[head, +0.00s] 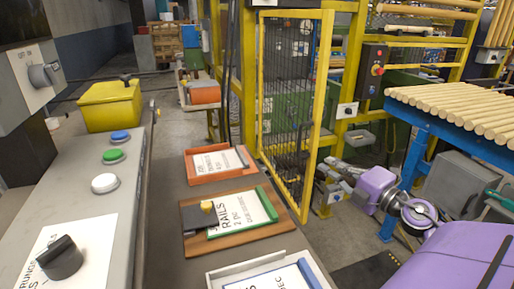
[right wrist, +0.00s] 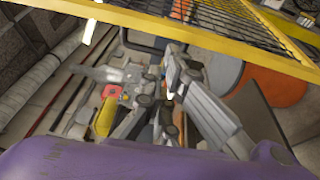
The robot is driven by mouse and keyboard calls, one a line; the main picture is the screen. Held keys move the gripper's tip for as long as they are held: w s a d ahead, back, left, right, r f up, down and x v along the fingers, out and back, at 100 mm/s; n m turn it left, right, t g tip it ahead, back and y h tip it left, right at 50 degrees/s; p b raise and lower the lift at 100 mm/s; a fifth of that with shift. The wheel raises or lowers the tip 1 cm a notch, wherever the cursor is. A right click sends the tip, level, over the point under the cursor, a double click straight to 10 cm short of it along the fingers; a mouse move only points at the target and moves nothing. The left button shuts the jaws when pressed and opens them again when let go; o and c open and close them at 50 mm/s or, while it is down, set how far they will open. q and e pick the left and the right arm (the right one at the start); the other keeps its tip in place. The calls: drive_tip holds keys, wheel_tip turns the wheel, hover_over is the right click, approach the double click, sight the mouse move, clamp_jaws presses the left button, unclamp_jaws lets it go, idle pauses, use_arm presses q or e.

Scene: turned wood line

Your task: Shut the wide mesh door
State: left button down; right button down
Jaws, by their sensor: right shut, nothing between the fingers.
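The wide mesh door (head: 318,112), a tall yellow frame with dark wire mesh, stands in the middle of the head view. It stands at an angle to the yellow guard frame, its near lower corner reaching towards me. My right gripper (head: 326,174) is just right of the door's lower part, shut and empty. I cannot tell whether it touches the door. In the right wrist view, a yellow bar with mesh (right wrist: 225,32) crosses above the shut fingers (right wrist: 171,88). My left gripper is not in view.
A blue-framed table (head: 410,148) with wooden rods is at the right. Document trays, including an orange one (head: 192,178), lie on a dark surface left of the door. A button panel (head: 75,185) and a yellow bin (head: 108,108) are at the left. A control box (head: 372,72) hangs behind.

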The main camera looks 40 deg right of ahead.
sight(298, 150)
drive_tip(key=shift+y, duration=0.3)
drive_tip(key=w, duration=0.3)
drive_tip(key=w+p, duration=0.1)
drive_tip(key=w, duration=0.4)
drive_tip(key=shift+w+a+f, duration=0.3)
drive_tip(key=shift+w+a, duration=0.05)
drive_tip(key=shift+a, duration=0.05)
drive_tip(key=shift+w, duration=0.3)
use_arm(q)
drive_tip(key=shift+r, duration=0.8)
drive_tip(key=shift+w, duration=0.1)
use_arm(e)
drive_tip(key=shift+f, duration=0.15)
